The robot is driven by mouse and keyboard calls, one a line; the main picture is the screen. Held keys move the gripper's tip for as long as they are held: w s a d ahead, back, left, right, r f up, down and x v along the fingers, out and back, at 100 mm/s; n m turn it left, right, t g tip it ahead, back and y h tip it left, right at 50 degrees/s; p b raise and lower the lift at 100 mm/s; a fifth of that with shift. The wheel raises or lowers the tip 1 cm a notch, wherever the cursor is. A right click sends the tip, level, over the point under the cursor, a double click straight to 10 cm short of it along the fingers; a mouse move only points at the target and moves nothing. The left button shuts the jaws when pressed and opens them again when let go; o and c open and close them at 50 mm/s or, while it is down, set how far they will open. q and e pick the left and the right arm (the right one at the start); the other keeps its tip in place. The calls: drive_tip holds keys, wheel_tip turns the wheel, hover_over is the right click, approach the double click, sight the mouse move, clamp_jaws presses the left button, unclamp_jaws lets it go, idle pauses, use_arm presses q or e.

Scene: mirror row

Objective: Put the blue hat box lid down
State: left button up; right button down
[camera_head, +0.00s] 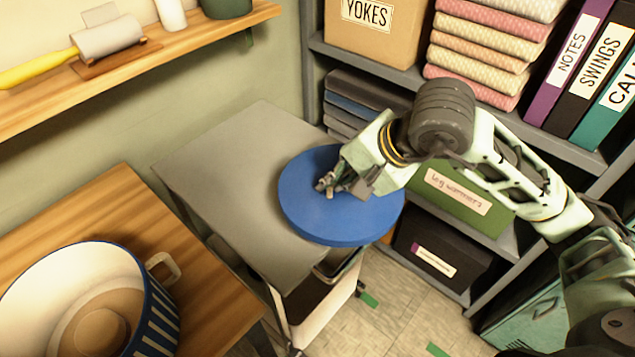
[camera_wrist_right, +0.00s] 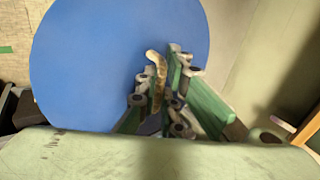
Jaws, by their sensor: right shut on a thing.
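The blue hat box lid (camera_head: 325,215) is a round, flat disc at the right end of a grey cart top (camera_head: 225,170). Part of the lid reaches past the cart's right edge. I cannot tell whether it touches the cart top or hangs just above it. My right gripper (camera_head: 343,186) comes in from the right and is over the lid's middle. In the right wrist view the lid (camera_wrist_right: 95,60) fills the upper part, and my right gripper (camera_wrist_right: 165,75) is shut on a tan, curved handle (camera_wrist_right: 157,72) on the lid. My left gripper is not in view.
A wooden surface with a large striped pot (camera_head: 150,310) stands at front left. A wall shelf (camera_head: 150,65) runs at upper left. Shelving at the right holds a YOKES box (camera_head: 370,40), folded cloths, binders and a green box (camera_head: 465,205). The cart's left part is bare.

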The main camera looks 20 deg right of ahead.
sight(311, 172)
drive_tip(key=w+a+f, duration=0.1)
drive_tip(key=w, duration=0.1)
drive_tip(key=w+a+f+p, duration=0.1)
drive_tip(key=w+a+f, duration=0.2)
drive_tip(key=w+f, duration=0.1)
drive_tip(key=w, duration=0.1)
drive_tip(key=shift+w+a, duration=0.1)
drive_tip(key=shift+a, duration=0.1)
drive_tip(key=shift+w+a+f, duration=0.1)
drive_tip(key=shift+w+f, duration=0.05)
drive_tip(key=shift+w, duration=0.1)
drive_tip(key=shift+f+p, duration=0.35)
drive_tip(key=shift+f, duration=0.05)
drive_tip(key=shift+f+p, duration=0.35)
drive_tip(key=shift+f, duration=1.25)
drive_tip(key=shift+f, duration=0.1)
drive_tip(key=c, duration=1.9)
unclamp_jaws()
